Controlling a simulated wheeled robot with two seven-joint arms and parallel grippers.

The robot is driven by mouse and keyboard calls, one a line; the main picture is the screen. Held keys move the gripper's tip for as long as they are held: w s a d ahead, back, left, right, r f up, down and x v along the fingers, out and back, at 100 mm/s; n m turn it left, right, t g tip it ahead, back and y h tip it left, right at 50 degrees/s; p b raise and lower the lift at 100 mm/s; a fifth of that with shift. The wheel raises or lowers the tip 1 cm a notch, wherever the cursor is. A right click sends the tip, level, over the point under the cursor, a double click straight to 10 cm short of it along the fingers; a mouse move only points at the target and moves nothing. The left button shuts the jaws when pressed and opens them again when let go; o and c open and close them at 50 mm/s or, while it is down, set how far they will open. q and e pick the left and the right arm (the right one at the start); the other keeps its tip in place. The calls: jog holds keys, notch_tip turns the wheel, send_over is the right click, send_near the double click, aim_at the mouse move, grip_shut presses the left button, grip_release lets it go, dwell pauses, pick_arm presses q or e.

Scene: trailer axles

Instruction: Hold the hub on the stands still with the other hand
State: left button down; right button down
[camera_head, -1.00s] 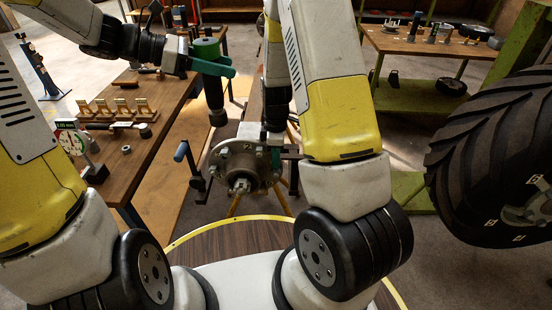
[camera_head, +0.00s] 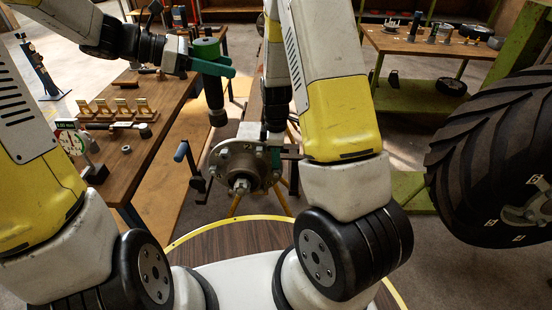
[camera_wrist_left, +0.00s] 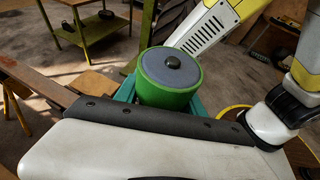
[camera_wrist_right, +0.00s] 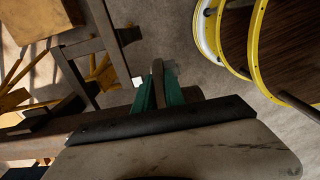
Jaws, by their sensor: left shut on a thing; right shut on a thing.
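The hub (camera_head: 238,168) is a round brownish flange with bolts and a central nut, facing me in the head view. It sits at the end of an axle above yellow stand legs (camera_head: 235,205). My right gripper (camera_head: 275,157) is at the hub's right edge; in the right wrist view its green fingers (camera_wrist_right: 158,92) are shut on a thin rim, which looks like the hub's flange. My left gripper (camera_head: 212,68) is shut on a green-topped tool (camera_head: 206,48) with a dark shaft pointing down, above and left of the hub. The tool's top shows in the left wrist view (camera_wrist_left: 170,70).
A wooden bench (camera_head: 140,165) at left carries brass holders (camera_head: 115,108) and a dial gauge (camera_head: 72,138). A crank handle (camera_head: 182,152) stands just left of the hub. A large tyre (camera_head: 495,160) is at right. A second table (camera_head: 420,42) stands behind.

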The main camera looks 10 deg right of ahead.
jog(key=shift+w, duration=0.1)
jog(key=c, duration=1.3)
grip_release()
